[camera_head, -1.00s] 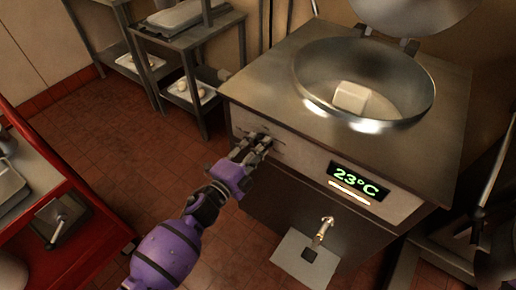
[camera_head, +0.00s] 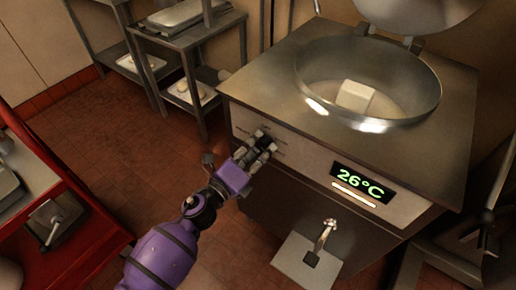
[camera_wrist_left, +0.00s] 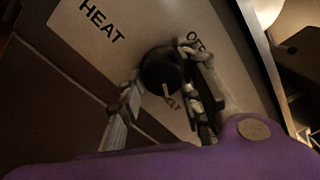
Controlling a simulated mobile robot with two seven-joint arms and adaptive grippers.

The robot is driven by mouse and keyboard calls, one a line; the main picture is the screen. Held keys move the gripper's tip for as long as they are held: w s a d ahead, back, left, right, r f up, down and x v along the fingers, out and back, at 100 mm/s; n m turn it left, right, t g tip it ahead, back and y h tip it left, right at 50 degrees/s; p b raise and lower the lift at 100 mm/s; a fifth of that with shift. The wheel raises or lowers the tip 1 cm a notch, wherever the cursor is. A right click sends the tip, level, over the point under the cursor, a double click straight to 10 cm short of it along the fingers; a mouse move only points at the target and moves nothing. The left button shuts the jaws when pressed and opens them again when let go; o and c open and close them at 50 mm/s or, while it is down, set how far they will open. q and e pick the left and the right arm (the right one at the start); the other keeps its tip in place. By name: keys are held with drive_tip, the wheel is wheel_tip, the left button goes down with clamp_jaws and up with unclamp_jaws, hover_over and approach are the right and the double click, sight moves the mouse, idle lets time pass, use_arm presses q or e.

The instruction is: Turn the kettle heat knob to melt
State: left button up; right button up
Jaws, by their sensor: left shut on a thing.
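The kettle (camera_head: 300,150) is a steel unit with a round bowl and a front panel. My left gripper (camera_head: 264,143) reaches the left part of that panel and is shut on the heat knob. In the left wrist view the black heat knob (camera_wrist_left: 160,70) sits between the two fingers of my left gripper (camera_wrist_left: 160,82). Its pale pointer mark faces the partly hidden MELT label (camera_wrist_left: 174,103). The OFF label (camera_wrist_left: 195,42) is partly covered by a finger. The HEAT label (camera_wrist_left: 102,20) is clear. My right gripper is not seen.
A pale block (camera_head: 355,96) lies in the bowl (camera_head: 430,85). A tap (camera_head: 327,232) projects below the panel. A red-edged counter (camera_head: 85,235) is at left, with open floor between.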

use_arm(q)
drive_tip(key=shift+s+a+f+m, duration=0.1)
drive_tip(key=shift+f+m, duration=0.2)
drive_tip(key=shift+f, duration=0.25)
drive_tip(key=o, duration=0.9)
drive_tip(key=shift+o, duration=0.6)
drive_tip(key=shift+r, duration=0.25)
drive_tip(key=v, duration=1.1)
drive_tip(key=shift+s+a, duration=0.2)
drive_tip(key=shift+s, duration=0.15)
